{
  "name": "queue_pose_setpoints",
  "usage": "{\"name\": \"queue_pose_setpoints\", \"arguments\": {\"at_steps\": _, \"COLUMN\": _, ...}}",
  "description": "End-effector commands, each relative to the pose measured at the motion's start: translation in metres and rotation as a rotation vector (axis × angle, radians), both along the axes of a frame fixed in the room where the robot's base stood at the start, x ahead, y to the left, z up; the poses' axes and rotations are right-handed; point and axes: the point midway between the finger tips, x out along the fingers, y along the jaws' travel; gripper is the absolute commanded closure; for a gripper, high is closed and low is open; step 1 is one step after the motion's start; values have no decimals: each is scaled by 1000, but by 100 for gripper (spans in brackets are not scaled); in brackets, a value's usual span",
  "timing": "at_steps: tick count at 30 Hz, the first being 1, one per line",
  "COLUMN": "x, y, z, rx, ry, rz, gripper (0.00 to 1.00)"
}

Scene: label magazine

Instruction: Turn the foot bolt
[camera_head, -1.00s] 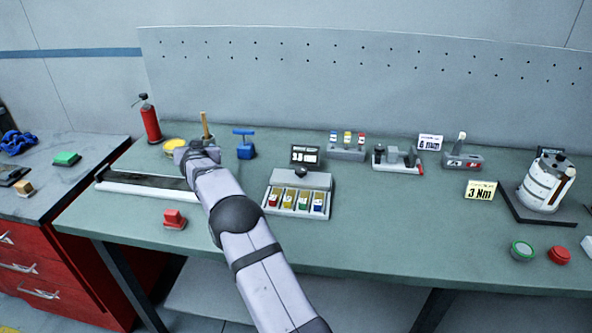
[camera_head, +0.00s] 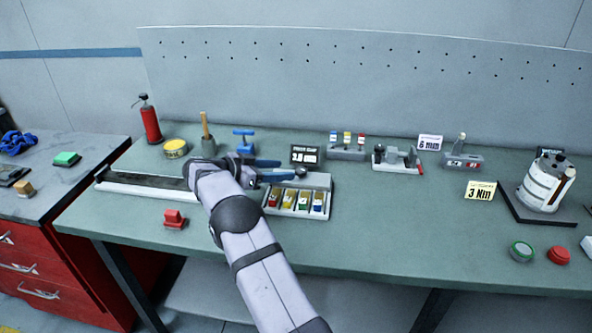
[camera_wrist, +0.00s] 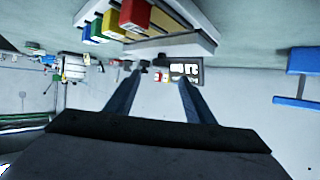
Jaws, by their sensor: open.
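The grey label magazine (camera_head: 317,180) stands mid-bench, with coloured blocks (camera_head: 289,200) in its front slots. A dark knob (camera_head: 301,170) sits on its top. I cannot pick out a foot bolt for certain in either view. My gripper (camera_head: 283,169) is open and empty, with its two blue fingers pointing right at the magazine's left rear. In the wrist view, which is upside down, the fingers (camera_wrist: 160,77) stand apart below the magazine (camera_wrist: 165,48). A small dark part (camera_wrist: 146,65) shows near the left fingertip; I cannot tell whether they touch.
A dark sign (camera_head: 304,154) stands behind the magazine, close to the fingertips. A blue clamp-like tool (camera_head: 244,143) stands behind my wrist. A small rack (camera_head: 347,148) and a grey fixture (camera_head: 397,158) stand to the right.

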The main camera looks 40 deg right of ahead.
Motion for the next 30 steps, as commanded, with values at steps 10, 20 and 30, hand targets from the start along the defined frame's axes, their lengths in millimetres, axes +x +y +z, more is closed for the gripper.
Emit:
{"name": "queue_pose_setpoints", "arguments": {"at_steps": 10, "x": -1, "y": -36, "z": -12, "rx": 0, "ry": 2, "rz": -1, "gripper": 51}}
{"name": "queue_pose_setpoints", "arguments": {"at_steps": 20, "x": -1, "y": -63, "z": -25, "rx": 1, "ry": 1, "rz": 1, "gripper": 51}}
{"name": "queue_pose_setpoints", "arguments": {"at_steps": 30, "x": -1, "y": -65, "z": -27, "rx": 1, "ry": 0, "rz": 2, "gripper": 53}}
